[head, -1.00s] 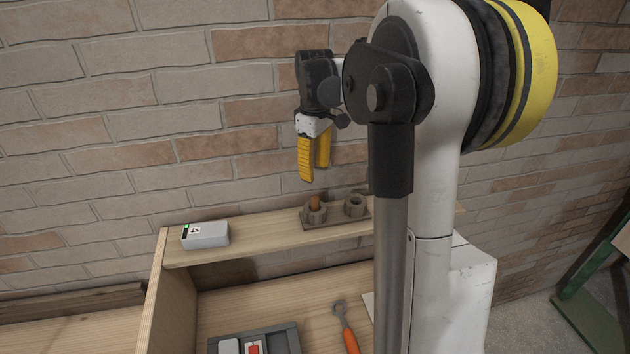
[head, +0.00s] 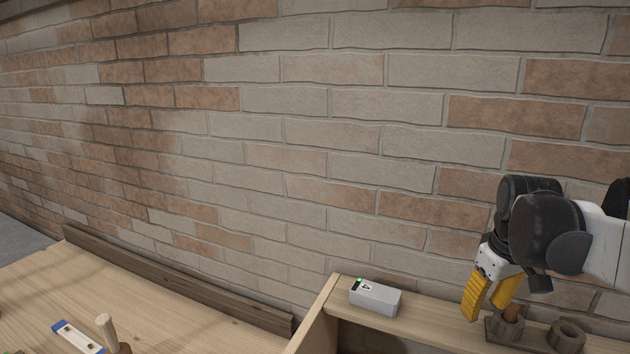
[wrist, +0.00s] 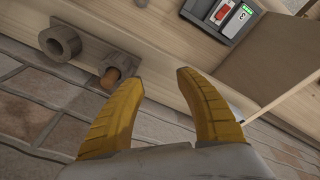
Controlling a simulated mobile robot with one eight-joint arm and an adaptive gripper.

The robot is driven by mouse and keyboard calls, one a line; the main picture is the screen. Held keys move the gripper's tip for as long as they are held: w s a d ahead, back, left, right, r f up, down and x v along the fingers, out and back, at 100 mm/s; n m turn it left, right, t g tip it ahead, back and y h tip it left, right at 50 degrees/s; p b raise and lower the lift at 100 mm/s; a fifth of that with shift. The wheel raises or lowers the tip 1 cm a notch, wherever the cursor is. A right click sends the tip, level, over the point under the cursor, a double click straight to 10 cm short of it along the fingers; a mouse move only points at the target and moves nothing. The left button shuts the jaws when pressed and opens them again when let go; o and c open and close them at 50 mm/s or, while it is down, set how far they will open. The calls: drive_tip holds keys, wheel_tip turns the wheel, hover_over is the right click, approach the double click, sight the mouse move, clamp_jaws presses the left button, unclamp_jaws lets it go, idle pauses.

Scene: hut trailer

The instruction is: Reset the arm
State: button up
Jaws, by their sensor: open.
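My gripper (head: 486,306) has yellow fingers and shows at the lower right of the head view. Its fingers point down, above the wooden shelf near a round holder with a brown peg (head: 512,312). In the wrist view the two fingers (wrist: 158,95) are spread apart with nothing between them. The holder's brown peg (wrist: 109,78) shows there just beyond the left fingertip. Whether the fingers touch the holder is hard to tell, but they appear apart from it.
A grey box labelled 4 (head: 375,297) stands on the shelf (head: 437,312), left of my gripper. A second, empty round holder (head: 567,337) is to the right. A workbench (head: 190,313) with a blue-and-white item (head: 77,338) lies lower left. A brick wall (head: 330,130) stands behind.

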drive_tip(key=s+a+f+m+t+b, duration=0.1)
drive_tip(key=s+a+f+b, duration=0.3)
drive_tip(key=f, duration=0.3)
drive_tip(key=s+a+f+t+b, duration=0.2)
drive_tip(key=s+a+f+b, duration=0.2)
drive_tip(key=a+f+b, duration=0.2)
drive_tip(key=s+a+f+m+t+b, duration=0.1)
drive_tip(key=s+a+f+t+b, duration=0.1)
drive_tip(key=s+a+f+b, duration=0.2)
wheel_tip(320, 180, down, 6)
drive_tip(key=a+b, duration=0.1)
drive_tip(key=b, duration=0.2)
drive_tip(key=shift+s+m+y, duration=0.2)
drive_tip(key=shift+m+y, duration=0.1)
drive_tip(key=shift+y, duration=0.1)
drive_tip(key=shift+a, duration=0.1)
